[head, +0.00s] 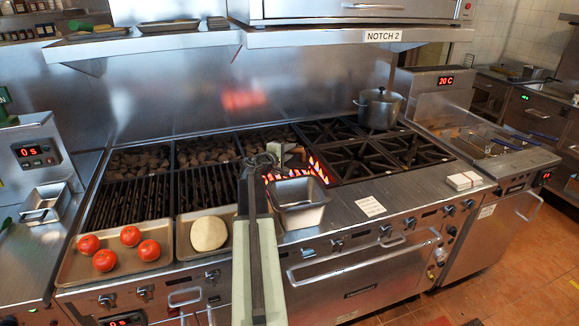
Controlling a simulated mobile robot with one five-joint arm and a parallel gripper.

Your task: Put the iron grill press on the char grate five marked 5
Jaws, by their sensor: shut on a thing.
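My gripper (277,152) is beyond the end of my pale arm, over the right part of the char grill. It is shut on a small dark thing that looks like the iron grill press, mostly hidden by the gripper and arm. Dark lumpy grates (140,160) lie along the back. I cannot read any number 5 on the grates.
A steel pan (300,205) stands right of my arm at the grill's front. Trays at the front left hold several tomatoes (130,236) and a pale round patty (209,233). A pot (379,108) stands on the burners (355,160). A shelf (330,37) overhangs the back.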

